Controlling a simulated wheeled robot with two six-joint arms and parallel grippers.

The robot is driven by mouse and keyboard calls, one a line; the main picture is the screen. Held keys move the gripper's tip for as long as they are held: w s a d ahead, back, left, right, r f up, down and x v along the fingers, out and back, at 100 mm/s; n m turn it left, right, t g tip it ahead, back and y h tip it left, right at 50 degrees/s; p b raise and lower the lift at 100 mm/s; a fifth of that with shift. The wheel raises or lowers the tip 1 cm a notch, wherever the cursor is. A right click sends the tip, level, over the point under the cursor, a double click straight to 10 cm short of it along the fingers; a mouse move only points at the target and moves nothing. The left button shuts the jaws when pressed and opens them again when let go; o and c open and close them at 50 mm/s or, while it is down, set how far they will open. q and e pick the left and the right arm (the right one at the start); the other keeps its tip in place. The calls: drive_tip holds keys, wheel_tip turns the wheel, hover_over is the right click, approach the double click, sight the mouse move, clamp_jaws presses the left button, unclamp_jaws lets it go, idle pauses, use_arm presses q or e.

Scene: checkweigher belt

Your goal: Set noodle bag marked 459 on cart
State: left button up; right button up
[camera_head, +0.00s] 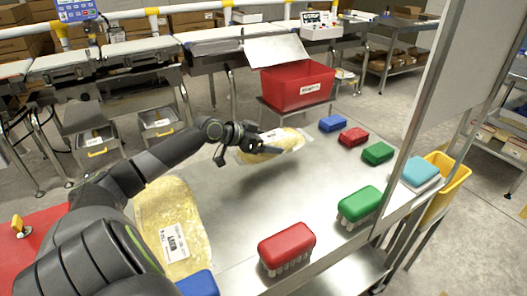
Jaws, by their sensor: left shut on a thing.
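My left gripper (264,146) is shut on a noodle bag (255,155), a clear bag of yellow noodles with a white label. The bag is held at the far side of the steel surface (270,200), seemingly a little above it; the label's number is too small to read. A second noodle bag (196,215) lies at the near left, partly hidden by my left arm; its label is also unreadable. I cannot tell for sure whether this steel surface is the cart. My right gripper is not in view.
Brushes with red (287,243), green (361,202) and blue (332,123) backs line the right side of the surface. A red bin (295,88) stands beyond the far edge. A yellow bucket (447,180) is at the right. The middle of the surface is clear.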

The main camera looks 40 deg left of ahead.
use_arm(q)
drive_tip(key=shift+f, duration=2.15)
drive_tip(key=o, duration=1.3)
drive_tip(key=shift+o, duration=0.2)
drive_tip(key=shift+s, duration=0.1)
